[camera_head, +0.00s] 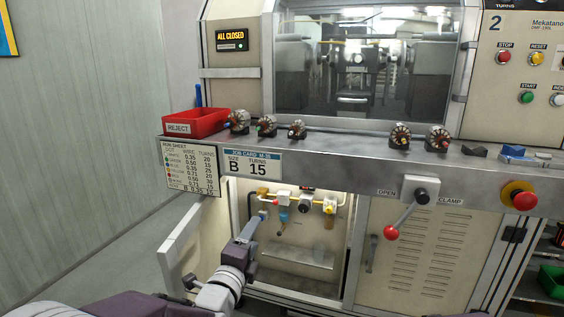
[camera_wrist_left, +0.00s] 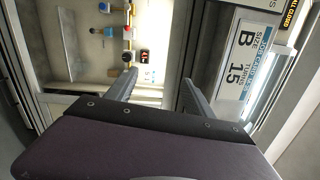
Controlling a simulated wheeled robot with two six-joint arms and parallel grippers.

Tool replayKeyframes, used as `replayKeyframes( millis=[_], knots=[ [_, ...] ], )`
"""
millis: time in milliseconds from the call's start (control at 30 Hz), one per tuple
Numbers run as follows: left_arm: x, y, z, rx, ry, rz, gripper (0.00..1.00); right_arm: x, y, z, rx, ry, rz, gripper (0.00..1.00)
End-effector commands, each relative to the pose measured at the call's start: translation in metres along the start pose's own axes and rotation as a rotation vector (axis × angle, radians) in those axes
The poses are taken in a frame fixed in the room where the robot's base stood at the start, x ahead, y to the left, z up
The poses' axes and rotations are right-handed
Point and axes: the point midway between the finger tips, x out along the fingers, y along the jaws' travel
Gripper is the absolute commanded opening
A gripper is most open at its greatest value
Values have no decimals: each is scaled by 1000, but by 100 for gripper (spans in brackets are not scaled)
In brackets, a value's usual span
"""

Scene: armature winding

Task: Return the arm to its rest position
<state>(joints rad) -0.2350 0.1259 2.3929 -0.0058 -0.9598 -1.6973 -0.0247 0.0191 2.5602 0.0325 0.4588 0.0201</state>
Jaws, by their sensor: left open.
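My left arm comes in from the bottom left in the head view. Its gripper (camera_head: 258,222) points up and forward, in front of the open lower cabinet of the winding machine. In the left wrist view the two fingers of this gripper (camera_wrist_left: 160,82) stand apart with nothing between them. The job card (camera_wrist_left: 240,62), marked size B and 15 turns, lies just beyond the right finger there. My right gripper is in neither view.
The machine's front ledge (camera_head: 345,150) carries a red reject bin (camera_head: 195,122) and several armatures. Below it hang an open/clamp lever (camera_head: 405,215) and a red emergency button (camera_head: 522,198). An open cabinet door (camera_head: 180,250) stands at the left. Valves and pipes (camera_head: 305,205) fill the cabinet.

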Motion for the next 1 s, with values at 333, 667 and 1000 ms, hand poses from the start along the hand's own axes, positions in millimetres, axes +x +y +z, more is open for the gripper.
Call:
replayKeyframes(
  millis=[333, 667, 1000],
  knots=[
    [-18, -158, 70, -142, -94, 208, 61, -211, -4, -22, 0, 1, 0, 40],
    [-80, -189, 102, -638, -299, 615, 61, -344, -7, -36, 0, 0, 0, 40],
    [-215, -134, 74, -1301, -899, 1075, 61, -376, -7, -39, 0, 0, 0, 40]
  ],
)
